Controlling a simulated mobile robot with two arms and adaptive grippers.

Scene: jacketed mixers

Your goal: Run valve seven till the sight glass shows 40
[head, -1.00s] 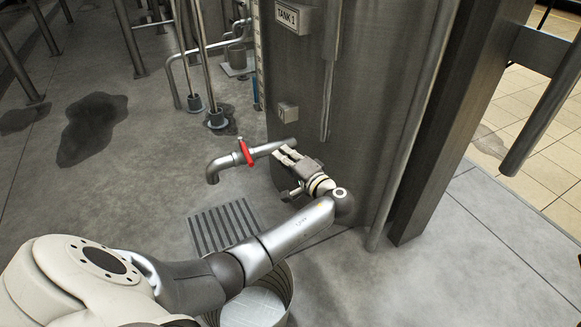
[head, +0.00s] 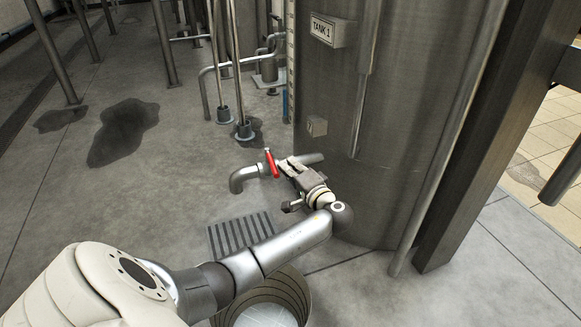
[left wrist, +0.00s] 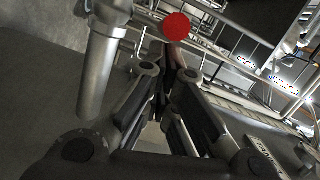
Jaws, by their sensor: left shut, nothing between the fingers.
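The red valve handle (head: 271,163) sits on a grey outlet pipe (head: 243,178) that comes out low on the tank (head: 400,110) labelled TANK 1. In the left wrist view the handle shows as a red disc (left wrist: 176,26) just beyond the fingertips. My left gripper (head: 285,166) is shut and empty, its tips close beside the handle; whether they touch it I cannot tell. In the left wrist view its fingers (left wrist: 171,75) are together. The sight glass (head: 290,45) is a thin scaled strip on the tank's left edge, too small to read. My right gripper is not in view.
A small tag plate (head: 316,126) is on the tank above the pipe. A round bucket (head: 302,290) stands on the floor, partly hidden behind my left arm. A floor grate (head: 226,236) lies below the outlet. A dark steel post (head: 480,150) stands at right.

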